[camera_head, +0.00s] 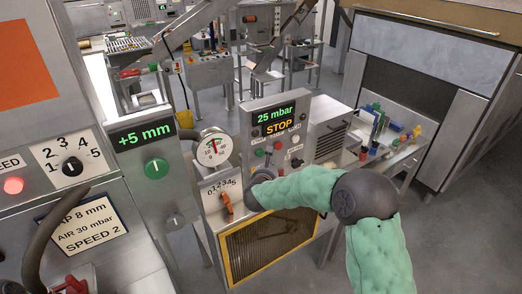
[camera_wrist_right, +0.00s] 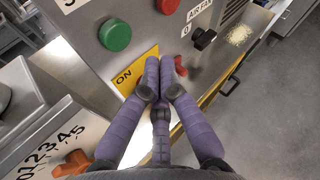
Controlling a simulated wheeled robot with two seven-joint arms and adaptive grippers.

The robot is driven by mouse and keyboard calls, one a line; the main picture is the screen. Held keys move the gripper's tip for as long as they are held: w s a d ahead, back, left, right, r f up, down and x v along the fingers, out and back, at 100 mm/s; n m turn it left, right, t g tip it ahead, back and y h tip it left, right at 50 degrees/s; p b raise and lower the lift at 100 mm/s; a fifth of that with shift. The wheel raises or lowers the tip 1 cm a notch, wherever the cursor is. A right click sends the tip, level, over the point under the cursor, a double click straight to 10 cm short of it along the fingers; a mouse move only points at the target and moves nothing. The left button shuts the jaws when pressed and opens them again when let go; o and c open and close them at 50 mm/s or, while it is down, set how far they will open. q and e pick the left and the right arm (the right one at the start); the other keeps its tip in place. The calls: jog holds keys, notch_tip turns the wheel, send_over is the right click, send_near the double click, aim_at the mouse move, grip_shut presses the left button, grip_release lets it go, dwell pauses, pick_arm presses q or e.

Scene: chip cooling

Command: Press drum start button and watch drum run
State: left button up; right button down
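The control panel (camera_head: 246,129) stands in the middle of the head view, its display (camera_head: 277,120) reading 25 mbar and STOP. A green button (camera_head: 259,153) and a red button (camera_head: 277,145) sit below the display. In the wrist view, the green button (camera_wrist_right: 115,35) is up and left of my fingertips, above a yellow ON label (camera_wrist_right: 131,73). My right gripper (camera_wrist_right: 160,66) has its two purple fingers together, empty, over the panel beside the label. Whether the tips touch the panel I cannot tell. My left gripper is not in view.
An orange-red lever (camera_head: 226,201) with a 0 to 5 scale and a dial gauge (camera_head: 213,148) are left of the panel. A mesh-fronted drum housing (camera_head: 235,258) sits below. A +5 mm unit (camera_head: 146,136) stands further left. Bare floor lies at the right.

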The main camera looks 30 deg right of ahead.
aim_at(260, 153)
jog(key=shift+w+a+b, duration=0.15)
jog(key=shift+w+b, duration=0.3)
jog(key=shift+w, duration=1.15)
dwell(0.3)
jog(key=shift+w+b, duration=0.4)
jog(key=shift+w+a, duration=0.1)
jog(key=shift+w, duration=0.35)
dwell(0.8)
jog(key=shift+s+b, duration=0.1)
jog(key=shift+b, duration=0.25)
jog(key=shift+s+b, duration=0.55)
jog(key=shift+s, duration=0.25)
